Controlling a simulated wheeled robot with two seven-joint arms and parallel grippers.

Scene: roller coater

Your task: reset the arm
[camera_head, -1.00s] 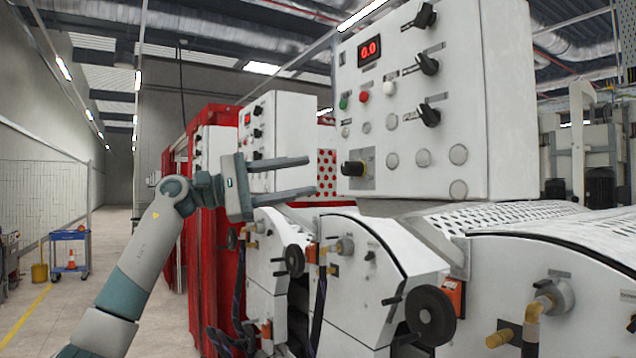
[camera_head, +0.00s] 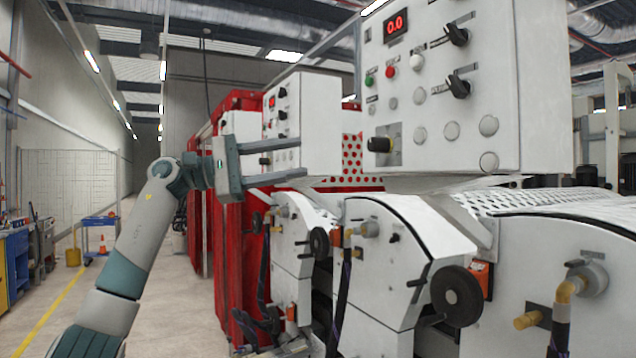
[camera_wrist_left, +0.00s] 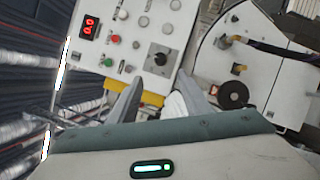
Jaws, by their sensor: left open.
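My left gripper (camera_head: 288,161) is raised in the head view, with its two fingers apart and pointing right. It is empty. The nearer white control panel (camera_head: 440,75), with a red display, buttons and a black switch (camera_head: 380,145), is to the right of the fingertips, with a gap in the picture. In the left wrist view the two fingertips (camera_wrist_left: 155,103) show spread, with the panel (camera_wrist_left: 130,45) beyond them. My right gripper is not in view.
White roller machines with black handwheels (camera_head: 457,296) and a brass pipe (camera_head: 560,300) fill the right side. A blue cart (camera_head: 100,235) stands far left on open floor with a yellow line.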

